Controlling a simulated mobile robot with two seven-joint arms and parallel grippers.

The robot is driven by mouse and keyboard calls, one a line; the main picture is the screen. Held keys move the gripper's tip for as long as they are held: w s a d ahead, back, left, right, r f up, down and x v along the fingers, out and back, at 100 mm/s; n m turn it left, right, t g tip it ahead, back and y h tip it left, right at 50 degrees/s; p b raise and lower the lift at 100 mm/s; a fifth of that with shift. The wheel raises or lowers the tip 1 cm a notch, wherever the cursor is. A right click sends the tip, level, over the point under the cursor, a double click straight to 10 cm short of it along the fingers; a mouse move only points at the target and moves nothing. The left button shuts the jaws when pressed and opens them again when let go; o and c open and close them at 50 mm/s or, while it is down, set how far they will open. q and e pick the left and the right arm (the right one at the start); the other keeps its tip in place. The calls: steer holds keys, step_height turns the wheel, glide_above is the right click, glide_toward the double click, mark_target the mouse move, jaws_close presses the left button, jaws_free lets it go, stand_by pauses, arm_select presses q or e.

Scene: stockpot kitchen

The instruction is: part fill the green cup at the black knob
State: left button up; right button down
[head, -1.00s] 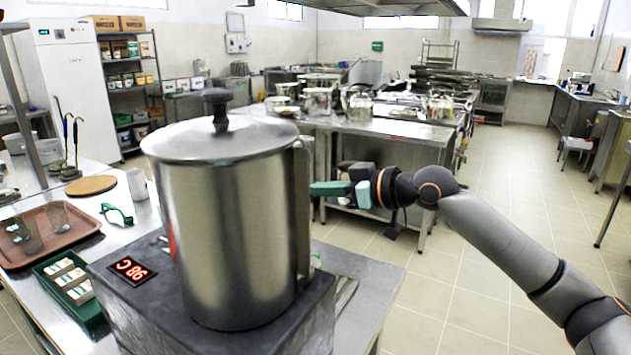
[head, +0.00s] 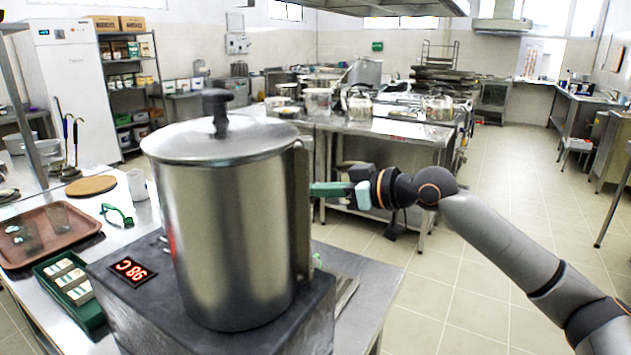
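A large steel stockpot (head: 232,235) with a lid stands on a dark heated base (head: 125,305). A black knob (head: 216,105) tops the lid. My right gripper (head: 325,189) reaches in from the right with its green fingers pointing at the pot's right side. Its fingertips are partly hidden behind the pot's edge, so I cannot tell if they hold anything. A small green bit (head: 317,261) shows low behind the pot's right edge; I cannot tell what it is. No green cup is clearly visible. My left gripper is not in view.
Left of the pot are a brown tray (head: 85,232) with glasses, a green box (head: 88,312) of small packets, a green-handled item (head: 117,214), a white mug (head: 137,184) and a round wooden board (head: 90,186). A red display (head: 132,270) is on the base.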

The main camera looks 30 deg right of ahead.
steer(key=shift+f, duration=0.15)
stand_by(0.7)
arm_select(q)
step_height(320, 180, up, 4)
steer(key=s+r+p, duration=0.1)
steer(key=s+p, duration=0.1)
steer(key=p, duration=0.4)
arm_select(e)
step_height(320, 180, up, 5)
arm_select(q)
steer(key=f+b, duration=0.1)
steer(key=b, duration=0.1)
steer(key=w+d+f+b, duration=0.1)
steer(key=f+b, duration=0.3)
steer(key=b, duration=0.1)
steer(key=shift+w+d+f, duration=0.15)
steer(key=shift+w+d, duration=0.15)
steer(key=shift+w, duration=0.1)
arm_select(e)
steer(key=v, duration=1)
steer(key=shift+f, duration=0.3)
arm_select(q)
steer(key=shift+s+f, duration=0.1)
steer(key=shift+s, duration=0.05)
arm_select(e)
steer(key=shift+d, duration=0.1)
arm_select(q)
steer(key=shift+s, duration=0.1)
arm_select(e)
steer(key=shift+s, duration=0.1)
